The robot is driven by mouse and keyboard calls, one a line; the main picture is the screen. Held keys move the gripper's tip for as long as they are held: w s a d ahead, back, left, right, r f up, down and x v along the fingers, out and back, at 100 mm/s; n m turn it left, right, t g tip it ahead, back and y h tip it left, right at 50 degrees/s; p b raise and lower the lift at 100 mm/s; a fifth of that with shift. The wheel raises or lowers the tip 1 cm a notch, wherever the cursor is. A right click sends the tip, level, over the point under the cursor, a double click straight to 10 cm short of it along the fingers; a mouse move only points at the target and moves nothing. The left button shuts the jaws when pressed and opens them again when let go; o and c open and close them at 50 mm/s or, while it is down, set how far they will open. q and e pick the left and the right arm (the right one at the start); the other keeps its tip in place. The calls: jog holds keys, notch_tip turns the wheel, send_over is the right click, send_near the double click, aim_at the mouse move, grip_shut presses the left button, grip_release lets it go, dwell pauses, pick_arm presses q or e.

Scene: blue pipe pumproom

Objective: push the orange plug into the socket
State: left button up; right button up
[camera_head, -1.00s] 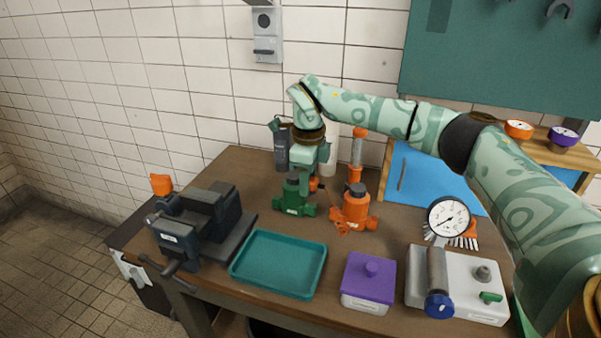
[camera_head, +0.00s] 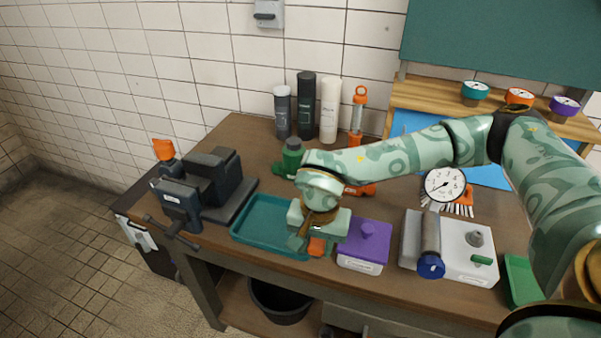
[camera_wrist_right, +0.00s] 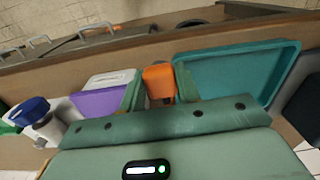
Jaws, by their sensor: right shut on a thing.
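My right gripper (camera_head: 314,240) is shut on an orange piece (camera_head: 317,246), probably the orange plug, above the front of the bench between the teal tray and the purple-lidded box. In the right wrist view the orange piece (camera_wrist_right: 158,80) sits between the two green fingers (camera_wrist_right: 159,88). Its lower end is hidden. Another orange piece (camera_head: 163,149) stands at the dark vise (camera_head: 205,190) on the left. A grey fitting (camera_head: 268,14) on the wall is cut by the top edge; I cannot tell whether it is the socket. My left gripper is not in view.
The teal tray (camera_head: 243,235) lies left of my gripper, the purple-lidded box (camera_head: 367,240) close on its right. A green valve (camera_head: 291,158) and several bottles (camera_head: 305,105) stand behind. A pressure gauge (camera_head: 444,184) is at the right. A dark bucket (camera_head: 283,300) is below.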

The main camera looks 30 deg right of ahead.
jog(key=s+a+f+n, duration=0.5)
jog(key=s+f+n, duration=0.1)
jog(key=s+n, duration=0.25)
notch_tip(320, 180, down, 6)
jog(key=b, duration=0.6)
jog(key=shift+w+d+f+n, duration=0.2)
jog(key=shift+w+d+n, duration=0.15)
jog(key=shift+d, duration=0.05)
